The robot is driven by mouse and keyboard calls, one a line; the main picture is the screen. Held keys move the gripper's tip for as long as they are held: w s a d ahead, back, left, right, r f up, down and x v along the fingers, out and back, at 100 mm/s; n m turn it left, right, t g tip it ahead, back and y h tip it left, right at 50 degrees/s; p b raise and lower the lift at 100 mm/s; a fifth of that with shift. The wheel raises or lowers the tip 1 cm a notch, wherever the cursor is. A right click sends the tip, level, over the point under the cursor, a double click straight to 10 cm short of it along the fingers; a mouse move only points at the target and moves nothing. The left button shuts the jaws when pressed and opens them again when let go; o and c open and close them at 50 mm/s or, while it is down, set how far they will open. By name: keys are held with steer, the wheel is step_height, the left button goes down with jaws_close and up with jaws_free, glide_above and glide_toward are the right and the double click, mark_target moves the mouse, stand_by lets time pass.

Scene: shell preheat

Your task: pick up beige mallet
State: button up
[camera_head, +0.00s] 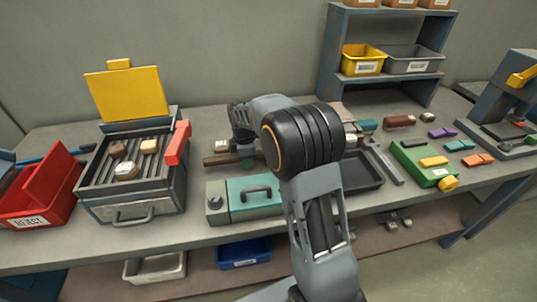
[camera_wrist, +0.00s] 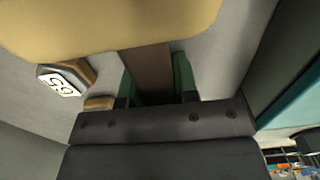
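The beige mallet shows in the wrist view as a large beige head (camera_wrist: 110,22) across the top, with a brown handle (camera_wrist: 148,62) running down from it. My gripper (camera_wrist: 155,85) has its green fingers on either side of this handle. I cannot tell whether they press on it or only straddle it. In the head view the brown handle (camera_head: 215,160) lies low over the bench, and my gripper (camera_head: 245,155) is down around it. My arm hides the mallet head there.
A grill (camera_head: 135,205) with a yellow lid stands left, beside a red reject bin (camera_head: 60,200). A teal-lidded box (camera_head: 222,212) is in front of my gripper. A labelled brown piece (camera_wrist: 62,80) lies close by. A dark tray (camera_head: 362,175) and green case (camera_head: 410,160) are right.

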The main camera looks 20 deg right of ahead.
jaws_close()
steer(key=shift+r, duration=0.1)
